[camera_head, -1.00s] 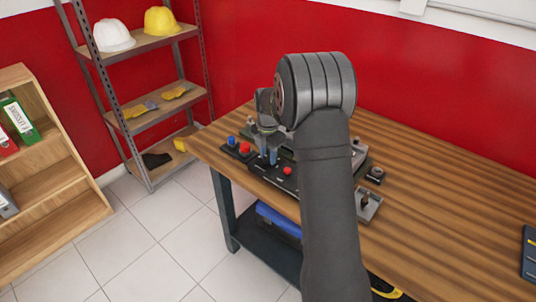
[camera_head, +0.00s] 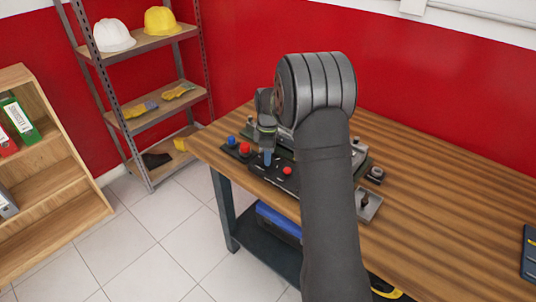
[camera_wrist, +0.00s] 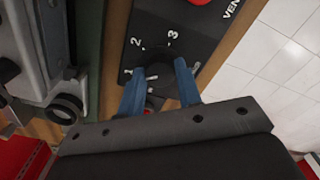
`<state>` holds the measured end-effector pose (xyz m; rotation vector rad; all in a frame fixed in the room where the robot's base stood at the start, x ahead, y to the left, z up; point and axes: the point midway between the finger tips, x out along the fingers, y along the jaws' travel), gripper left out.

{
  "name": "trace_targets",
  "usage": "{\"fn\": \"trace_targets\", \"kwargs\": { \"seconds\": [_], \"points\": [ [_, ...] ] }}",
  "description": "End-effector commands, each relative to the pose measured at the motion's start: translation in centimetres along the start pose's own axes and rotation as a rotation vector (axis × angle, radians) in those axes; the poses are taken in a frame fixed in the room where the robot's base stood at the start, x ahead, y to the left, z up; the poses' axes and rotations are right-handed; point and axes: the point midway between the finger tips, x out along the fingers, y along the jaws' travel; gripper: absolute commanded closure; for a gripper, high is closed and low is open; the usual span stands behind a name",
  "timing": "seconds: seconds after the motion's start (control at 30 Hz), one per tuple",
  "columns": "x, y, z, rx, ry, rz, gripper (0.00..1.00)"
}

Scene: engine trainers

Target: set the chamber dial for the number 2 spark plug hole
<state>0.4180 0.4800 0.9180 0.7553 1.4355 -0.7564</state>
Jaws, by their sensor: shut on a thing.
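The chamber dial (camera_wrist: 159,72) is a dark round knob on a black panel (camera_wrist: 150,18). In the wrist view the numbers 1, 2, 3 and 4 are printed around it, with 2 at its upper left. My gripper (camera_wrist: 158,88) is shut on the dial, with one blue finger on each side. Where the dial's pointer stands cannot be told. In the head view my gripper (camera_head: 267,158) reaches down to the black panel (camera_head: 263,172), and the dial itself is hidden.
A red button (camera_head: 287,170) sits on the panel right of my gripper. Another red button (camera_head: 244,148) and a blue one (camera_head: 232,140) are to the left. The engine block (camera_wrist: 50,45) stands close beside the panel.

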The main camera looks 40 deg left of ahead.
Motion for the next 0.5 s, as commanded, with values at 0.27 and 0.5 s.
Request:
{"fn": "trace_targets", "kwargs": {
  "seconds": [0.27,0.5],
  "points": [
    [-0.09,0.02,-0.06,0.259,0.001,0.001,0.91],
    [-0.10,0.04,-0.07,0.487,0.001,0.002,0.91]
  ]
}}
